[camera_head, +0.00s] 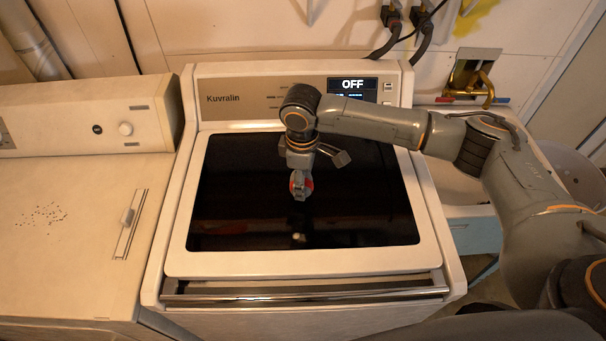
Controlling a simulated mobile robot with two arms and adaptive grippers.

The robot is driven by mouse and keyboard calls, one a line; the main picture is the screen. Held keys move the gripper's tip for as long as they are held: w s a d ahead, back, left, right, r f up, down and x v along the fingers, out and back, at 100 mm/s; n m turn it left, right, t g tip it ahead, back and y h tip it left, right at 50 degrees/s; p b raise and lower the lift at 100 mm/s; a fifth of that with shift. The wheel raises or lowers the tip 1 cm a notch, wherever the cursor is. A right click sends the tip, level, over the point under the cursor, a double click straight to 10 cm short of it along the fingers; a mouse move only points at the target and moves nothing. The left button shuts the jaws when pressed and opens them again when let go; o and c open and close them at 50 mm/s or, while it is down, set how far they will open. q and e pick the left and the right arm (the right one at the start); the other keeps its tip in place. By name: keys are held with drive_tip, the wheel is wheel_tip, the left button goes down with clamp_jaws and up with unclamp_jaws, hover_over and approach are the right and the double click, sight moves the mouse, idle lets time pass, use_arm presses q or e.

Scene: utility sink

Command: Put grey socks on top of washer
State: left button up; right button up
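The washer (420,255) stands in the middle, white with a dark glass lid (240,205) that is closed. Its display (352,85) reads OFF. My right arm comes in from the right, and my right gripper (300,188) points down over the middle of the dark lid. The gripper is small, with red patches at its sides; whether its fingers are open or shut, or hold anything, is unclear. A faint reflection of it shows in the glass below. I cannot make out any grey socks. My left gripper is not in view.
A second white appliance (70,260) stands close on the left, with dark specks (44,215) on its top. A sink (455,190) with a brass faucet (470,80) is at the right, partly behind my arm. The lid around the gripper is clear.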

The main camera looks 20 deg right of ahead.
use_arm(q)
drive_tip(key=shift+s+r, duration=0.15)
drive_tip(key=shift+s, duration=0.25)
use_arm(e)
drive_tip(key=shift+f, duration=0.3)
drive_tip(key=shift+f, duration=0.1)
drive_tip(key=o, duration=1.1)
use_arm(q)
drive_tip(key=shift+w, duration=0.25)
use_arm(e)
drive_tip(key=shift+o, duration=0.2)
drive_tip(key=shift+r, duration=0.3)
drive_tip(key=r+b, duration=0.1)
drive_tip(key=r, duration=0.2)
drive_tip(key=r+b, duration=0.1)
drive_tip(key=r, duration=0.3)
drive_tip(key=r+b, duration=0.1)
drive_tip(key=r, duration=0.2)
drive_tip(key=shift+s+a+r, duration=0.15)
drive_tip(key=shift+s+r, duration=0.1)
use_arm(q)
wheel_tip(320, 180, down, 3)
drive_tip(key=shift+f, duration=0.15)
use_arm(e)
drive_tip(key=shift+r, duration=0.6)
